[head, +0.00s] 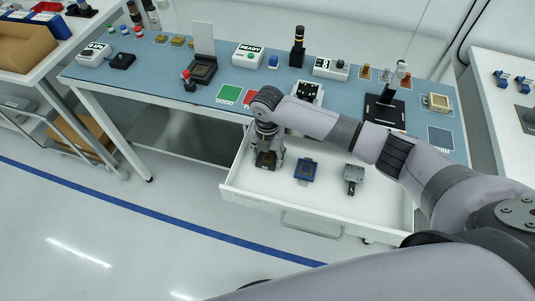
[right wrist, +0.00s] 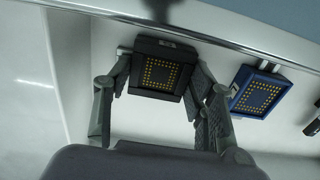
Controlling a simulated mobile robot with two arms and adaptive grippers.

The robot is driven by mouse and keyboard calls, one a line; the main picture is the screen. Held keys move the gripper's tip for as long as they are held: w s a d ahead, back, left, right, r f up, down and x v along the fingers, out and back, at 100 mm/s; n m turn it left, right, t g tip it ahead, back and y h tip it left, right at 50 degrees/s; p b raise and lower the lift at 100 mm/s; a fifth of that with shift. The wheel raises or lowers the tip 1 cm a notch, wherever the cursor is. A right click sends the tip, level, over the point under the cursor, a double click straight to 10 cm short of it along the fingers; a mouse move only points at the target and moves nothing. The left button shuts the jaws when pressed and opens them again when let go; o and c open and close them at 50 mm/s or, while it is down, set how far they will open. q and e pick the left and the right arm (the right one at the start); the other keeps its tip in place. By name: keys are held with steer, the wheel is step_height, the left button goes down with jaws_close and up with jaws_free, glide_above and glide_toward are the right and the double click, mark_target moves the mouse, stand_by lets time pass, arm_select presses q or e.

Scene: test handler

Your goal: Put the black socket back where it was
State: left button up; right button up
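The black socket (right wrist: 160,68), a dark square block with rows of gold contacts, is at the left of the open white drawer. It also shows in the head view (head: 265,160). My right gripper (head: 268,150) reaches down over it. In the right wrist view the fingers (right wrist: 160,75) lie against its two opposite sides, shut on it. I cannot tell whether it rests on the drawer floor or is slightly above it. My left gripper is not in view.
The blue table (head: 215,75) above carries a test station, button boxes and coloured mats. My right arm crosses over the drawer's right side.

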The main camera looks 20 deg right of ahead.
mark_target(267, 159)
steer(key=o, duration=0.4)
step_height(267, 159, up, 12)
steer(key=shift+r, duration=0.15)
stand_by(0.4)
stand_by(0.5)
